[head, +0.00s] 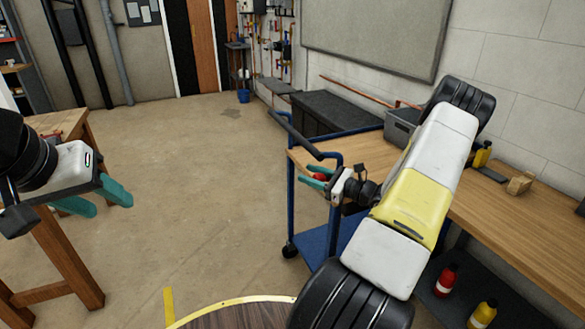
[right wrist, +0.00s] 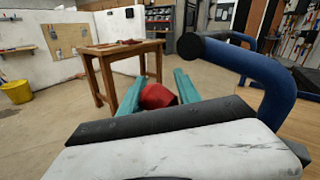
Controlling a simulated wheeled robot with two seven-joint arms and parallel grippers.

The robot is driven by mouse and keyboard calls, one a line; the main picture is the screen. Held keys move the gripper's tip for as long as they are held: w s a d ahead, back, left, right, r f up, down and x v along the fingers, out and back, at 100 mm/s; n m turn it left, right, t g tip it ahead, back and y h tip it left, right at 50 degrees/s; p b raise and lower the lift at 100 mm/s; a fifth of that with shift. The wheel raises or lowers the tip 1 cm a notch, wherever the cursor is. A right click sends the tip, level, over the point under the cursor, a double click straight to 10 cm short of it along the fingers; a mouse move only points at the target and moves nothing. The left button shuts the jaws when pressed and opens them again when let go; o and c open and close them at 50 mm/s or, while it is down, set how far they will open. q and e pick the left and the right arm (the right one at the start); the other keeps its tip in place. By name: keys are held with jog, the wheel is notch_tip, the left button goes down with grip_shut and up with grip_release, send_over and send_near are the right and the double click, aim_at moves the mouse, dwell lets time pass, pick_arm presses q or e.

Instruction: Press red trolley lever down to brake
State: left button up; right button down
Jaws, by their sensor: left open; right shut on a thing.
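The blue trolley (head: 322,243) stands at the wooden bench on the right, with a blue handle bar (right wrist: 250,75) topped by a dark grip. The red lever knob (head: 319,177) is at the trolley's near side, by its handle. It also shows in the right wrist view (right wrist: 158,96). My right gripper (head: 316,178) has its teal fingers on either side of the knob and is shut on it. The lever's shaft is hidden, so its angle cannot be told. My left gripper (head: 100,203) is open and empty at the far left, well away from the trolley.
A wooden table (head: 62,262) stands at the left near my left gripper. A grey bin (head: 401,127) is on the bench top, with red and yellow bottles (head: 445,280) on the shelf below. The floor between table and trolley is clear.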

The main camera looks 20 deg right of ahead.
jog(key=shift+f, duration=0.15)
notch_tip(320, 180, down, 12)
jog(key=d+n+g+h, duration=0.1)
jog(key=n+g+h, duration=0.1)
jog(key=n+h, duration=0.3)
jog(key=shift+n+g, duration=0.3)
jog(key=shift+n, duration=0.6)
jog(key=shift+s+d, duration=0.1)
jog(key=c, duration=0.9)
grip_release()
